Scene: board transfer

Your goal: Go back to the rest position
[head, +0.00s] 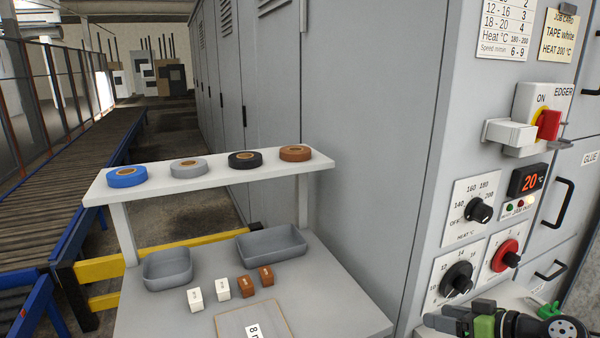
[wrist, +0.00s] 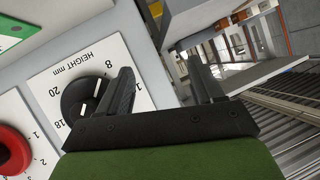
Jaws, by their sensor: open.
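My gripper (head: 447,319) is low at the right of the head view, in front of the machine panel and below its dials. In the wrist view my gripper (wrist: 161,70) has its two dark fingers apart with nothing between them. The left finger overlaps the edge of the HEIGHT mm dial plate in that picture. A red knob (wrist: 12,150) lies further left, seen also in the head view (head: 505,254).
The HEAT knob (head: 479,210), a display (head: 528,180) reading 20 °C and a red switch (head: 548,124) are above. A table (head: 180,318) holds bins, small blocks and a board. A shelf (head: 220,171) carries several tape rolls. A roller conveyor (head: 60,180) runs at left.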

